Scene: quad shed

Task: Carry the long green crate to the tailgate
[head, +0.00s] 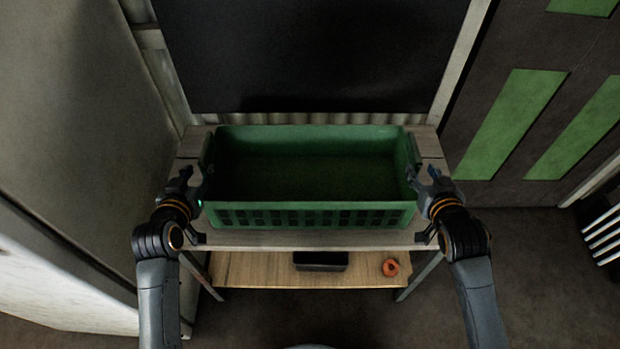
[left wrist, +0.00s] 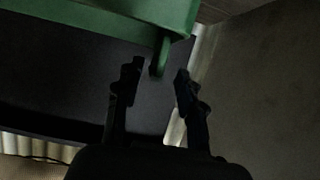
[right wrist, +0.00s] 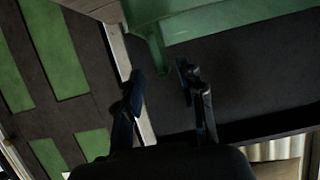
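The long green crate (head: 310,215) sits upright and empty on the table, its long side facing me. My left gripper (head: 199,182) is at its left end. In the left wrist view the fingers (left wrist: 155,77) are open, with a green tab of the crate (left wrist: 160,55) just ahead of the gap. My right gripper (head: 423,180) is at the right end. In the right wrist view its fingers (right wrist: 161,75) are open, with a matching tab (right wrist: 156,50) near the fingertips. Neither gripper is closed on the crate. I cannot identify a tailgate.
The crate covers most of the wooden table (head: 290,239). A lower shelf (head: 250,270) holds a black box (head: 320,261) and an orange ring (head: 390,267). A large dark panel (head: 310,50) stands behind. A pale wall is at left; open floor (head: 530,260) is at right.

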